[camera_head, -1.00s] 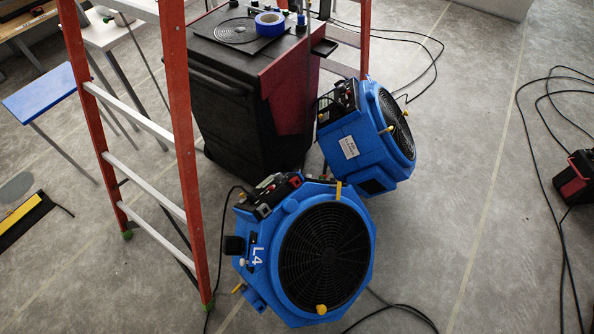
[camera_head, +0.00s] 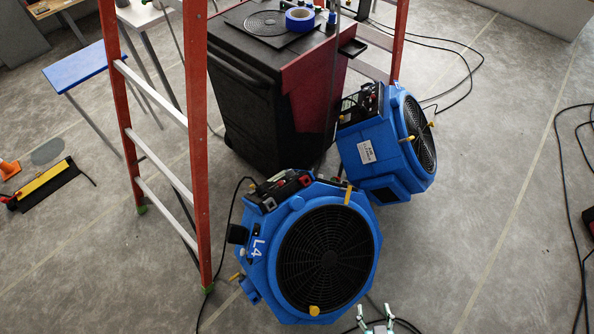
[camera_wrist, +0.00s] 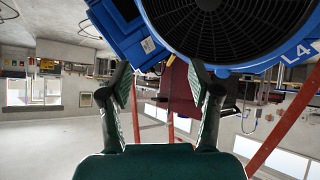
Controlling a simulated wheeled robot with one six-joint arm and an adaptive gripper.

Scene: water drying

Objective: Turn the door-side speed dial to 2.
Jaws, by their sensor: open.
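Two blue air movers stand on the floor. The near one, marked L4 (camera_head: 262,225), has a round black grille facing me and a control panel (camera_head: 287,186) on its top left. The far one (camera_head: 375,160) is behind it to the right, with its own panel (camera_head: 362,102) on top. The speed dials are too small to read, and I cannot tell which is door-side. My gripper (camera_head: 376,328) shows at the bottom edge of the head view, in front of the near air mover and apart from it. In the wrist view my gripper (camera_wrist: 162,85) is open and empty.
An orange stepladder (camera_head: 197,150) stands left of the near air mover. A black and red cabinet (camera_head: 262,95) with blue tape (camera_head: 299,19) on top stands behind. Black cables (camera_head: 566,190) lie on the floor at right. Open floor (camera_head: 480,190) lies right of the air movers.

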